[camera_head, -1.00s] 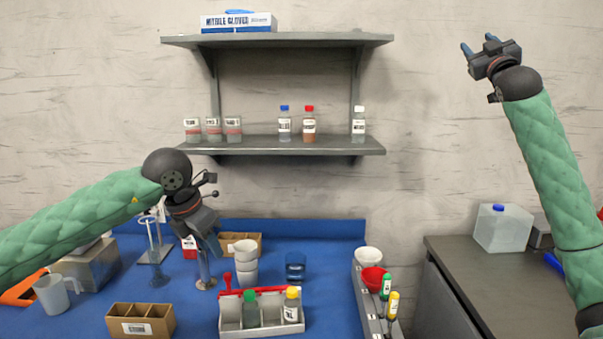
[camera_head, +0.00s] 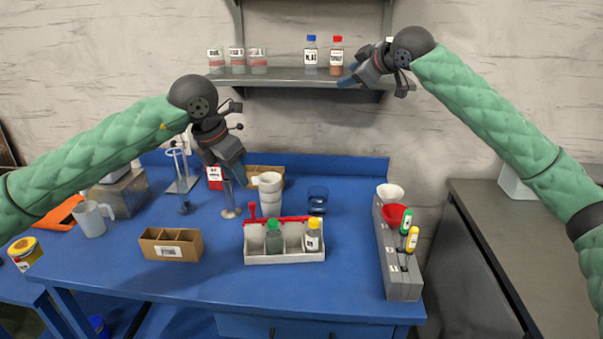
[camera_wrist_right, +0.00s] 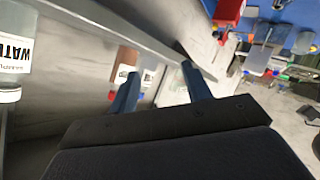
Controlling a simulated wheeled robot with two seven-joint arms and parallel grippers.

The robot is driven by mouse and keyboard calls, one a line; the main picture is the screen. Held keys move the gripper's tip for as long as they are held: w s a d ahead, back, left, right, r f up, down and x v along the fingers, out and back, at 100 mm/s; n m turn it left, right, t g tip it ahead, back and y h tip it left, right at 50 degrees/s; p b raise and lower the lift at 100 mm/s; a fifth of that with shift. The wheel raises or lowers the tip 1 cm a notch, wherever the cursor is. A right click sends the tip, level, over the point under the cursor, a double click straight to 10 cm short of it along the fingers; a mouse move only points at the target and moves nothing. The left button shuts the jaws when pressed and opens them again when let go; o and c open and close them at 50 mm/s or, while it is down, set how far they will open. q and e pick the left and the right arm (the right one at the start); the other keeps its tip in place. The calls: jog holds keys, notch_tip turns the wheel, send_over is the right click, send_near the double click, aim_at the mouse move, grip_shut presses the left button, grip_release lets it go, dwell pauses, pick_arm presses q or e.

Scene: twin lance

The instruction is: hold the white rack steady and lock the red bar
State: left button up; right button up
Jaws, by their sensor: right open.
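The white rack (camera_head: 284,258) stands on the blue table and holds a green-capped bottle (camera_head: 274,240) and a yellow-capped bottle (camera_head: 313,238). The red bar (camera_head: 290,219) runs along its top rear edge, with an upright red handle (camera_head: 252,210) at its left end. I cannot tell whether the bar is locked. My left gripper (camera_head: 238,178) points down behind and left of the rack, apart from it; its jaw opening is unclear. My right gripper (camera_head: 347,80) is open and empty in front of the shelf, high above the rack; its spread fingers show in the right wrist view (camera_wrist_right: 160,88).
The shelf (camera_head: 300,78) with bottles is close to my right gripper. White cups (camera_head: 270,190) and a blue beaker (camera_head: 317,200) stand behind the rack. A brown box (camera_head: 170,245) is left of it, a grey holder (camera_head: 402,285) right. The table front is clear.

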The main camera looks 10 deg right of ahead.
jog(key=s+a+f+n+g, duration=0.2)
jog(key=s+a+f+g, duration=0.2)
jog(key=a+f, duration=0.45)
jog(key=n+g+h, duration=0.3)
jog(key=g+h, duration=0.2)
jog(key=g, duration=0.2)
send_over(302, 219)
jog(key=f, duration=0.9)
jog(key=w+f, duration=0.1)
jog(key=f, duration=0.4)
jog(key=shift+d+f, duration=0.1)
jog(key=shift+f, duration=0.2)
jog(key=shift+s+f+g+h, duration=0.3)
jog(key=shift+s+f, duration=0.05)
jog(key=shift+s, duration=0.1)
jog(key=shift+f, duration=3.9)
jog(key=shift+c, duration=0.2)
grip_shut()
